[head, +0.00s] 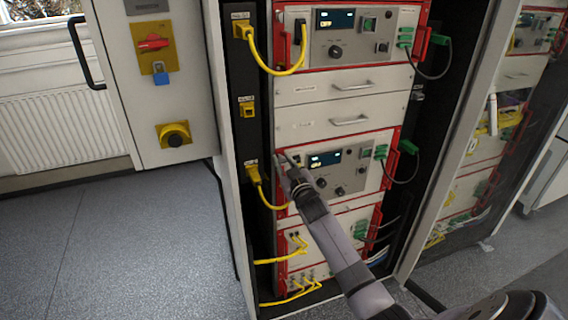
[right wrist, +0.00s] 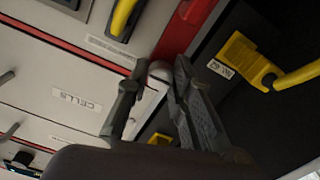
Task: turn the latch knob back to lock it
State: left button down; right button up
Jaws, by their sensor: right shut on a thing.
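My right gripper (head: 287,166) reaches the left side of the lower instrument module (head: 330,185), by its red edge. In the right wrist view my right gripper (right wrist: 157,85) has its two fingers on either side of a small pale rounded piece, the latch knob (right wrist: 158,70), at the panel's edge near the red strip. The gripper is shut on it. The fingers hide much of the knob, and its turned angle cannot be told. In the head view the knob is hidden behind the gripper. My left gripper is not in view.
A yellow plug (head: 253,174) with its cable sits close left of the gripper; a yellow connector (right wrist: 240,60) shows in the wrist view. Red handles flank the modules. The open cabinet door (head: 150,80) stands at left. The floor (head: 110,240) at left is clear.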

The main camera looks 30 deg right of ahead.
grip_shut()
jog(key=m, duration=0.3)
jog(key=shift+p, duration=0.4)
jog(key=m, duration=0.5)
jog(key=shift+m+p, duration=0.3)
jog(key=shift+p, duration=0.1)
jog(key=m, duration=0.4)
jog(key=shift+d+m, duration=0.1)
jog(key=shift+m, duration=0.2)
jog(key=m, duration=0.4)
jog(key=shift+m, duration=0.3)
jog(key=shift+f, duration=0.1)
jog(key=o, duration=0.8)
grip_release()
jog(key=shift+c, duration=0.2)
